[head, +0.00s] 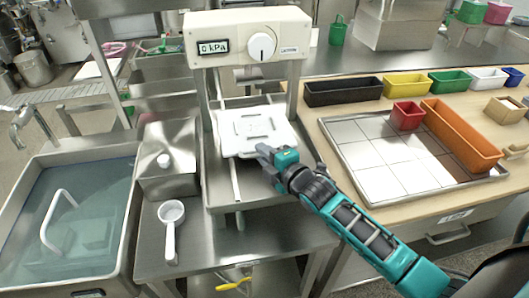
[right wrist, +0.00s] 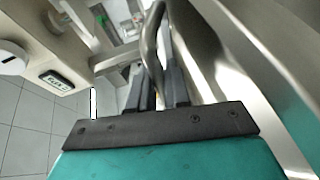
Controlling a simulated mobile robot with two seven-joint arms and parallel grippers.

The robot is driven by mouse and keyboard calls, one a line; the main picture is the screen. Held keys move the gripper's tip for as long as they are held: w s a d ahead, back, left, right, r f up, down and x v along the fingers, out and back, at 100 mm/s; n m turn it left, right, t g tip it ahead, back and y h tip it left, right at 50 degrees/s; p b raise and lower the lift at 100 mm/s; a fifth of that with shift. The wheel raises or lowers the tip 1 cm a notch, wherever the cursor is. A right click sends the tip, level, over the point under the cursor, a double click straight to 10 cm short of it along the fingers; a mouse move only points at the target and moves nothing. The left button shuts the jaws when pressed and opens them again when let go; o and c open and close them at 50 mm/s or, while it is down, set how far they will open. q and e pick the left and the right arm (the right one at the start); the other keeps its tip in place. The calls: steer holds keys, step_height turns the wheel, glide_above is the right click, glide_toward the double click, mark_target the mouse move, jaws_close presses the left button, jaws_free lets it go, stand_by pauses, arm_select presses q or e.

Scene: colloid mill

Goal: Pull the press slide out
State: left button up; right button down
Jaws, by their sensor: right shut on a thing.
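The press (head: 248,38) has a beige head with a "0 kPa" display and a white dial. Below it, the press slide (head: 250,128), a white square plate, sits over metal rails in the press frame. My right gripper (head: 267,155) is at the front right edge of the plate. In the right wrist view its two dark fingers (right wrist: 161,84) are closed around a curved metal bar (right wrist: 152,35), which looks like the slide's handle. The head view hides the handle behind the gripper. My left gripper is not in view.
A water-filled sink (head: 75,220) is at the left. A white ladle (head: 171,222) lies on the steel counter. At the right, a tiled tray (head: 335,140) holds a red bin (head: 406,116) and an orange bin (head: 462,135). Several coloured bins stand behind.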

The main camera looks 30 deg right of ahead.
steer(key=c, duration=1.2)
jaws_free()
steer(key=shift+o, duration=0.2)
steer(key=v, duration=1.3)
steer(key=shift+p, duration=0.4)
